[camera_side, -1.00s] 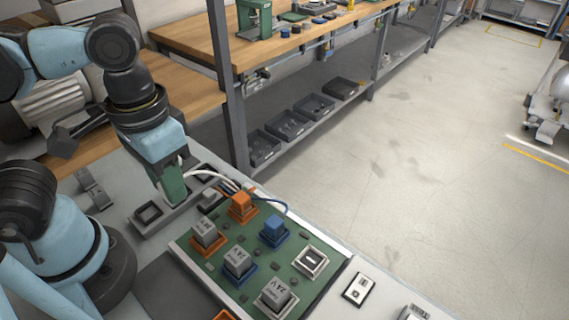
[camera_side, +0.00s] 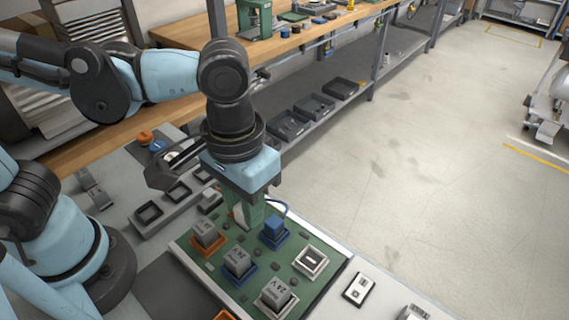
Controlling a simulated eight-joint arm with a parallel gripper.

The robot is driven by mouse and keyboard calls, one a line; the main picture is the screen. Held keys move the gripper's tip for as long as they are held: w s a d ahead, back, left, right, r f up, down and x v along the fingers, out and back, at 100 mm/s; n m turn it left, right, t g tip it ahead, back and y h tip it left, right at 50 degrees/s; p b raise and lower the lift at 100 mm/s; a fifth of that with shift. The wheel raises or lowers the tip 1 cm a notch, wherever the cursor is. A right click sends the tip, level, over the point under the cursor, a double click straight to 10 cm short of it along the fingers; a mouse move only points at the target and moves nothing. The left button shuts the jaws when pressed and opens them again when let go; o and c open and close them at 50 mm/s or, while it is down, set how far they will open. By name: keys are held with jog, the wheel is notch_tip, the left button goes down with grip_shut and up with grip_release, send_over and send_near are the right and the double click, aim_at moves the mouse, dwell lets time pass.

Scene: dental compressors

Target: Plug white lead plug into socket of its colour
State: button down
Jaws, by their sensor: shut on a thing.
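My gripper (camera_side: 247,214), with green fingers, is over the far left part of the green board (camera_side: 217,263). It is shut on the white lead plug (camera_side: 238,217), of which only a pale sliver shows beside the fingers. The orange plug at the far edge of the board and most of the white lead are hidden behind my gripper.
A blue plug (camera_side: 274,228) stands in a blue socket between my gripper and the white socket. Grey blocks (camera_side: 237,261) stand in coloured frames on the near part of the board. A white switch plate (camera_side: 359,289) lies to the right. Empty holders (camera_side: 148,213) are at left.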

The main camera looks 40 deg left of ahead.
jog(key=w+d+f, duration=0.2)
jog(key=w+d, duration=0.3)
jog(key=d, duration=0.3)
jog(key=shift+d, duration=0.4)
jog(key=shift+f, duration=0.25)
jog(key=shift+f, duration=1.75)
jog(key=shift+f, duration=1.05)
dwell(0.6)
jog(key=c, duration=0.5)
grip_release()
notch_tip(320, 180, up, 7)
dwell(0.7)
